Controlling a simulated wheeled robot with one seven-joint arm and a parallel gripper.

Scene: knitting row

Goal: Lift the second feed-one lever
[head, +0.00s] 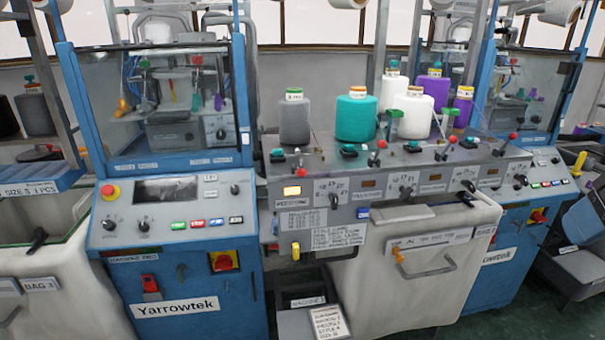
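A grey feeder panel (420,182) runs between two blue knitting machines, with several similar stations side by side. Each station has a small black lever on the panel face: the first (334,200) is at the left, the second (405,191) near the middle, another (467,185) further right. The labels are too small to read, so I cannot tell which are the feed-one levers. My gripper is not in view.
Yarn cones, grey (294,120), teal (356,117) and white (415,116), stand behind the panel. The left machine's console (170,210) has buttons and a red stop knob.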

